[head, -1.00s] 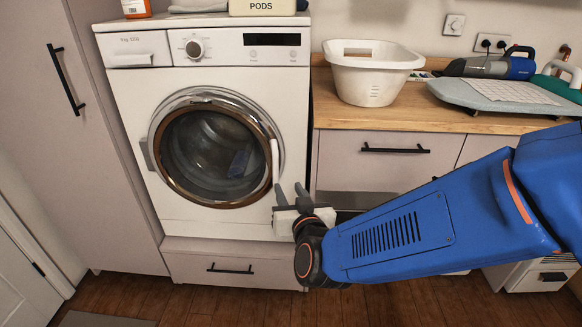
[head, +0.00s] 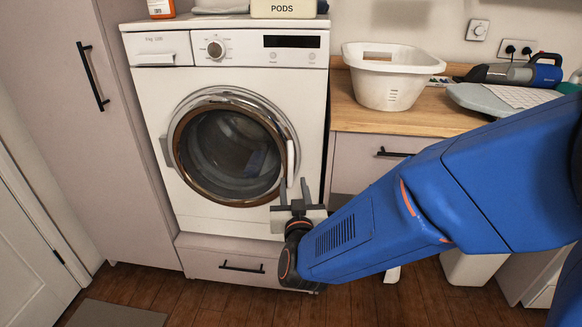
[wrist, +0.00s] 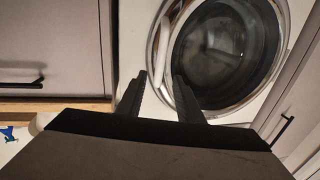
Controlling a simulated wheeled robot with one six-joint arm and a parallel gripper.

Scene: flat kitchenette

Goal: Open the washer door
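The white washer (head: 180,215) stands at the centre of the head view. Its round door (head: 232,150) has dark glass and a brown and chrome rim, and looks closed. It also shows in the wrist view (wrist: 225,50). The white door handle (head: 290,162) is an upright bar on the door's right side; a pale bar, likely this handle, shows in the wrist view (wrist: 170,22). My gripper (head: 294,186) is open, its two dark fingers apart near the handle's lower end.
A drawer (head: 230,265) lies under the washer. A tall cabinet (head: 130,130) stands to its left. To the right is a wooden counter (head: 350,115) with a white basket (head: 390,80). A grey mat (head: 115,314) lies on the floor.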

